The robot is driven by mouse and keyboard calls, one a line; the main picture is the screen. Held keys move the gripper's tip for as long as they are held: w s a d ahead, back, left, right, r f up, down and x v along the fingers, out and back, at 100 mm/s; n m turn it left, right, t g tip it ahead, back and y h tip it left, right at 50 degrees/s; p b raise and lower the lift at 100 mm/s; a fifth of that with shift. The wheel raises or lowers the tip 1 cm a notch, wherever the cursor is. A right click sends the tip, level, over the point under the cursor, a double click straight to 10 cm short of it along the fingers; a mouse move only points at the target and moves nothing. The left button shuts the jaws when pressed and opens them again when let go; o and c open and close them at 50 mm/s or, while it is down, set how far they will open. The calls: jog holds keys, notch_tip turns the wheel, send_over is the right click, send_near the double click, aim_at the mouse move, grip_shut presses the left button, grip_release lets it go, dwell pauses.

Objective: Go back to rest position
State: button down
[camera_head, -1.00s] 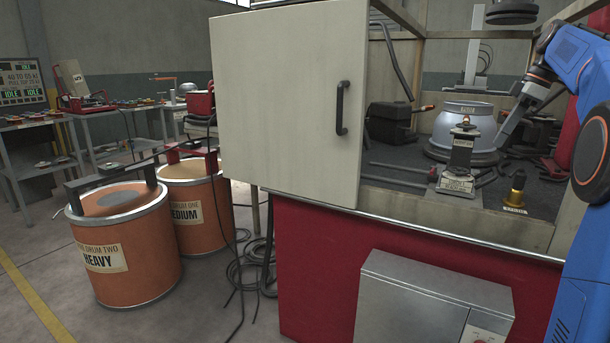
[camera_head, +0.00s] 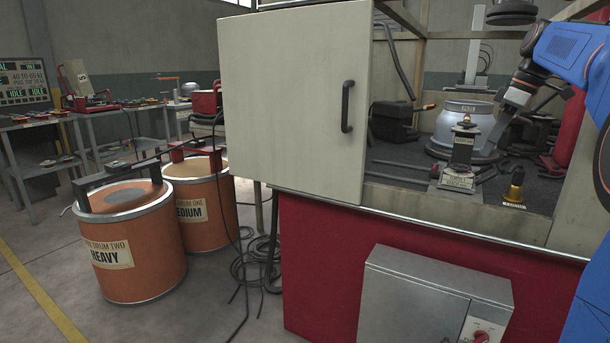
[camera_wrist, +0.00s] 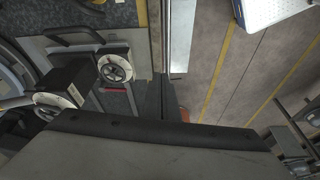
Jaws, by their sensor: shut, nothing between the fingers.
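My gripper (camera_head: 497,138) hangs from my blue arm at the upper right in the head view, inside the open-fronted booth. Its tip overlaps the right side of the silver rounded cylinder (camera_head: 463,107) in the picture; I cannot tell whether they touch. In the wrist view my dark fingers (camera_wrist: 162,92) are together with nothing between them. A dark upright fixture (camera_head: 462,147) on a labelled base stands in front of the cylinder. A brass-coloured plug with a black top (camera_head: 515,186) stands to its right on the dark bench.
The pale booth door (camera_head: 295,110) stands at the left of the opening. A grey control box (camera_head: 425,290) projects from the red front (camera_head: 320,265). Two orange drums (camera_head: 132,240) and loose cables stand on the floor at left. The wrist view shows open floor (camera_wrist: 240,75) at right.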

jog(key=s+a+f+m+t+h, duration=0.1)
jog(key=s+a+f+m, duration=0.1)
jog(key=s+a+f, duration=0.5)
jog(key=s+a+f+m+h, duration=0.1)
jog(key=s+a+f+m, duration=0.3)
jog(key=s, duration=0.6)
jog(key=s+a+f+m+t, duration=0.1)
jog(key=s+a+f, duration=0.4)
jog(key=s+f, duration=0.3)
jog(key=s+a+f+m, duration=0.1)
jog(key=s+f+m, duration=0.1)
jog(key=s+f, duration=0.6)
notch_tip(320, 180, down, 3)
jog(key=shift+s+a+r+m+t+h, duration=0.2)
jog(key=shift+s+a+m+t+h, duration=0.1)
jog(key=shift+s+m+h, duration=0.1)
